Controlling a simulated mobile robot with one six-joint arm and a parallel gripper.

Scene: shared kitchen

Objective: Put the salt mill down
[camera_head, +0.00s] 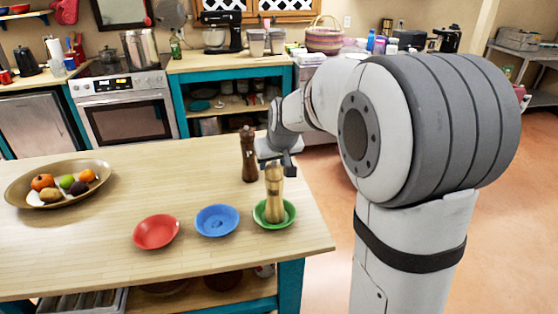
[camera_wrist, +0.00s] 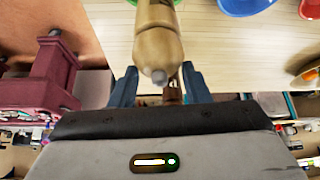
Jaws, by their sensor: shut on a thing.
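The light wooden salt mill (camera_head: 275,200) is upright at the green bowl (camera_head: 260,217), near the right end of the wooden table. Its lower end appears within the bowl's rim; I cannot tell whether it touches the bottom. My gripper (camera_head: 276,163) is shut on the mill's upper part. In the wrist view, the salt mill (camera_wrist: 158,45) lies between the two fingers of my gripper (camera_wrist: 159,72), with its small grey top knob towards the camera. The fingers hide some of its upper part in the head view.
A dark brown mill (camera_head: 249,155) stands just behind and left of the salt mill. A blue bowl (camera_head: 217,221) and a red bowl (camera_head: 157,231) sit to the left. An oval fruit tray (camera_head: 22,194) is at the far left. The table's right edge is close; its middle is clear.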

